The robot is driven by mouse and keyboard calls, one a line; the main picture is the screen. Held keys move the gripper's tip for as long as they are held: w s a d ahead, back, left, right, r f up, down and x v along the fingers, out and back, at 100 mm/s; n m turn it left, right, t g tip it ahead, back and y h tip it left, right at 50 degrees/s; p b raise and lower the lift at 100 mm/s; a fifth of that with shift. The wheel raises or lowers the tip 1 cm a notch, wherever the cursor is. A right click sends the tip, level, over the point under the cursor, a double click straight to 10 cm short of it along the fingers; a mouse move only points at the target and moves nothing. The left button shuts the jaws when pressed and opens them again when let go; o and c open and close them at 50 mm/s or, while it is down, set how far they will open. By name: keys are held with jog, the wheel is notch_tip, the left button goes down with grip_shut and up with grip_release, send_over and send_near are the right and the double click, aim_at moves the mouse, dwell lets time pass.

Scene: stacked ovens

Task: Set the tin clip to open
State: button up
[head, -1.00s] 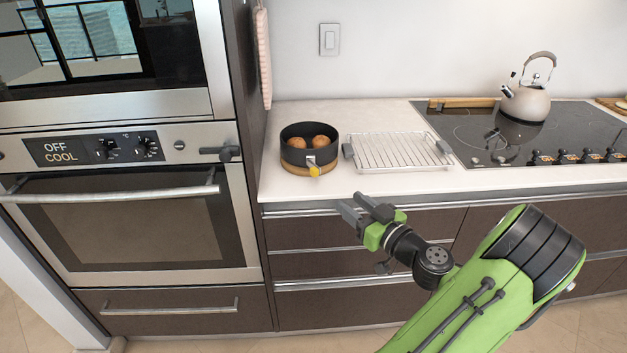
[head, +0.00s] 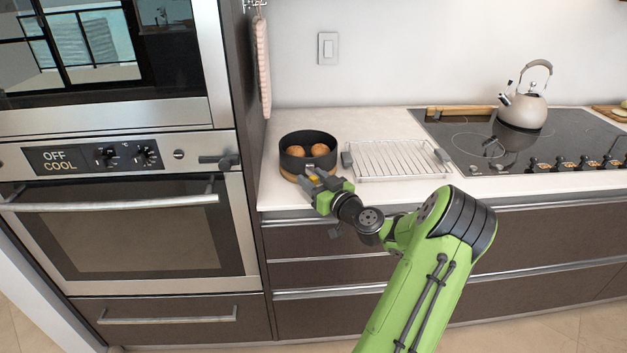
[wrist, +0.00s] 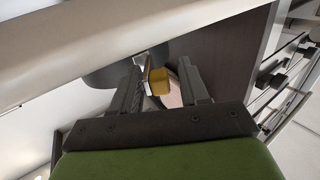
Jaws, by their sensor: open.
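The round black tin (head: 308,148) stands on a light wooden round (head: 287,174) on the counter and holds two brown round items (head: 308,151). Its clip, with a yellow tab (wrist: 159,81), faces the counter's front; in the head view it is mostly hidden by my gripper. My gripper (head: 311,176) is open at the front of the tin. In the wrist view the yellow tab lies between my two spread fingers (wrist: 164,85), with a gap on each side of it. I cannot tell the clip's exact position.
A wire rack (head: 392,159) lies just right of the tin. A kettle (head: 523,105) stands on the black cooktop (head: 465,130). The oven column (head: 130,230) rises left of the counter, with a cloth (head: 261,65) hanging on its side.

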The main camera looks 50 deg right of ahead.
jog(key=c, duration=0.8)
jog(key=h+b, duration=0.1)
jog(key=m+g+h+b, duration=0.1)
jog(key=w+a+m+h+b, duration=0.1)
jog(key=shift+a+f+g, duration=0.1)
jog(key=shift+f+g, duration=0.15)
jog(key=shift+g, duration=0.05)
grip_shut()
jog(key=m+h, duration=0.1)
jog(key=m+g+h+p, duration=0.1)
jog(key=shift+w+a+r+h, duration=0.15)
jog(key=shift+r+h, duration=0.15)
jog(key=shift+m+g+h+p, duration=0.3)
jog(key=shift+m+g+h, duration=0.1)
jog(key=shift+g+h, duration=0.1)
jog(key=o, duration=0.8)
grip_release()
jog(key=shift+f, duration=0.15)
